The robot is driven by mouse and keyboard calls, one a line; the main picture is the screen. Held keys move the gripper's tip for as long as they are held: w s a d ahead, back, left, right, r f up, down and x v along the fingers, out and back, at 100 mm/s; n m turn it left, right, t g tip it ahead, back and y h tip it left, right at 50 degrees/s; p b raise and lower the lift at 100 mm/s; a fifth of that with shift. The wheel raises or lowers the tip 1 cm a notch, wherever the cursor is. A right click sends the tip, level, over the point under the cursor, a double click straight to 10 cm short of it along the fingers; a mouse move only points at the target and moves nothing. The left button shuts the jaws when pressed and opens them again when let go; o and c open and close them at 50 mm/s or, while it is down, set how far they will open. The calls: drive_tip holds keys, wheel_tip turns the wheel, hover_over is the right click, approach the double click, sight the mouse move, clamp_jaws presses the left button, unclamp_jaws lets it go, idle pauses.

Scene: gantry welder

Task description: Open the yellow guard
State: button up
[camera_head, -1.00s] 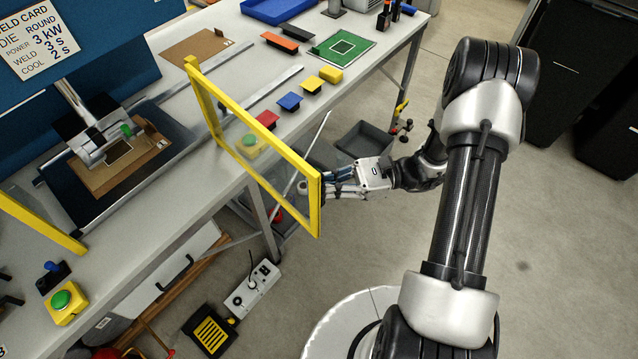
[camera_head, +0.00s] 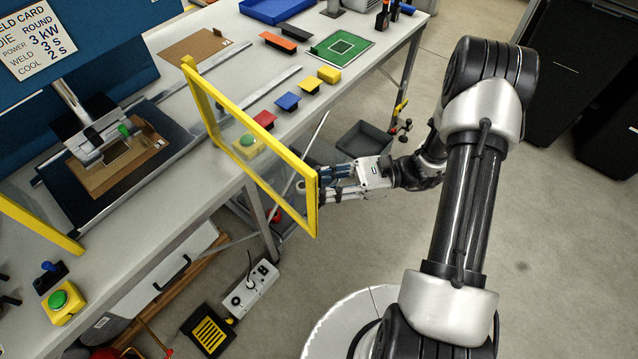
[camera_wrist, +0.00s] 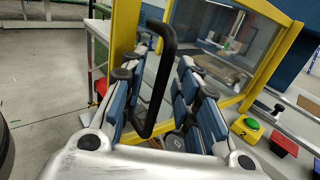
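The yellow guard (camera_head: 250,131) is a yellow frame around a clear panel, standing at the welder on the bench. Its near right end shows against the floor beyond the bench's front edge. In the wrist view its yellow frame (camera_wrist: 268,63) fills the upper right. A black bar handle (camera_wrist: 163,85) stands upright between my gripper's blue-padded fingers. My gripper (camera_head: 325,186) is at the guard's near right end, partly hidden behind the frame. The wrist view shows my gripper (camera_wrist: 166,58) with its fingers apart on both sides of the handle; firm contact is not visible.
The grey bench (camera_head: 226,104) holds small coloured blocks and a green board (camera_head: 341,46). A yellow button box (camera_head: 62,303) sits at its front left. A power strip (camera_head: 250,289) and black-yellow pedal (camera_head: 209,331) lie on the floor. A grey bin (camera_head: 364,144) stands under the bench.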

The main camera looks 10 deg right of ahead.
drive_tip(key=d, duration=1.2)
drive_tip(key=shift+s, duration=0.4)
drive_tip(key=s+a+r+n+g+h+b, duration=0.3)
drive_tip(key=s+a+r+n+g+h, duration=0.1)
drive_tip(key=s+a+r+n+h, duration=0.35)
drive_tip(key=s+r+n+t+h+b, duration=0.3)
drive_tip(key=s+n+t+h, duration=0.4)
drive_tip(key=n+h, duration=0.3)
drive_tip(key=shift+s+a+r+n+t+b, duration=0.3)
drive_tip(key=shift+s+a+n+b, duration=0.15)
drive_tip(key=shift+n+b, duration=0.2)
